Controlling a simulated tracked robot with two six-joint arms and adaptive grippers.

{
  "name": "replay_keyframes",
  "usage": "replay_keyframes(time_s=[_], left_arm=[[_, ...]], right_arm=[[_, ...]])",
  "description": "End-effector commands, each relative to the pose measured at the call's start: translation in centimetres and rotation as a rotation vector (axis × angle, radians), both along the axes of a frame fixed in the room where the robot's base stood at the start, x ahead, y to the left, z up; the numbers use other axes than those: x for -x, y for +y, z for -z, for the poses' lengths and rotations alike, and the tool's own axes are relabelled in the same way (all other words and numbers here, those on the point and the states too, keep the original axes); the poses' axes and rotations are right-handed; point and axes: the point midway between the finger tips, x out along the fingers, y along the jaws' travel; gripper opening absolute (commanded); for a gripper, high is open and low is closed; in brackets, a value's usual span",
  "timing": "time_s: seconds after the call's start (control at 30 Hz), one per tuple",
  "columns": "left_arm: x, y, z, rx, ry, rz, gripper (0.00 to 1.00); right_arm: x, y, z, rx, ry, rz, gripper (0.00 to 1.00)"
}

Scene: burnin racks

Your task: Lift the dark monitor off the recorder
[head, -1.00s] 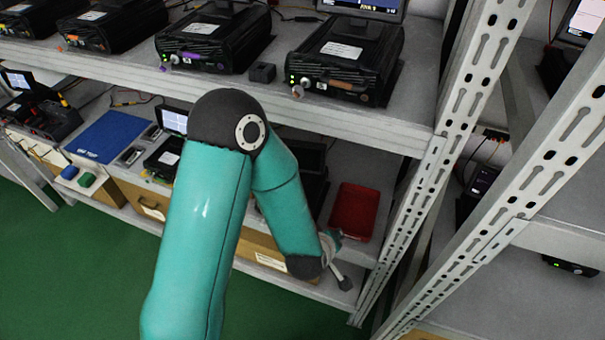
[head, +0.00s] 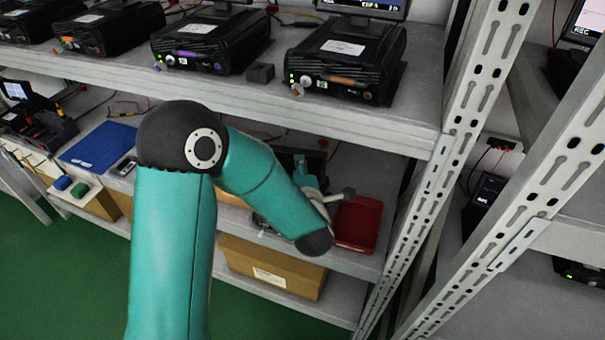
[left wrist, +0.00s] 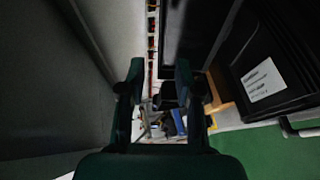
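My left gripper (head: 308,172) is on the lower shelf level, mostly hidden behind my teal forearm in the head view. In the left wrist view its two fingers (left wrist: 160,88) stand apart with a gap between them. A dark flat panel (left wrist: 192,32), which looks like the dark monitor, is just beyond the fingertips, toward the right finger. Whether it touches that finger I cannot tell. A black box with a white label (left wrist: 264,80), likely the recorder, is to its right. In the head view, my arm covers most of both. My right gripper is not in view.
A red tray (head: 357,224) is right of the gripper on the lower shelf. A cardboard box (head: 270,270) is below. Black recorders (head: 345,62) line the upper shelf, whose edge overhangs the gripper. A perforated rack post (head: 440,165) stands right. A blue mat (head: 98,146) lies left.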

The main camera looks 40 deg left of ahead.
Motion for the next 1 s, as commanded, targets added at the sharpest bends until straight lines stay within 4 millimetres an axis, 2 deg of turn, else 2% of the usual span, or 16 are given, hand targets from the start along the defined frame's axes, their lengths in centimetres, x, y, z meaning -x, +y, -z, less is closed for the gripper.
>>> replay_keyframes(time_s=[0.27,0.6,0.87,1.0], left_arm=[[-1.3,1.2,0.4,-0.001,0.002,-0.001,0.33],[-4.4,3.9,1.4,-0.002,0.003,0.001,0.33],[-4.7,4.1,1.5,-0.001,0.001,0.002,0.33],[-4.7,4.1,1.5,-0.001,0.001,0.002,0.13]], right_arm=[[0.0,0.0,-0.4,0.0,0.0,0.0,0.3],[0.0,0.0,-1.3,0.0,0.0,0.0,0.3],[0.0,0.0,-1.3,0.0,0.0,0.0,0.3],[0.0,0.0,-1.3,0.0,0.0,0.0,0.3]])
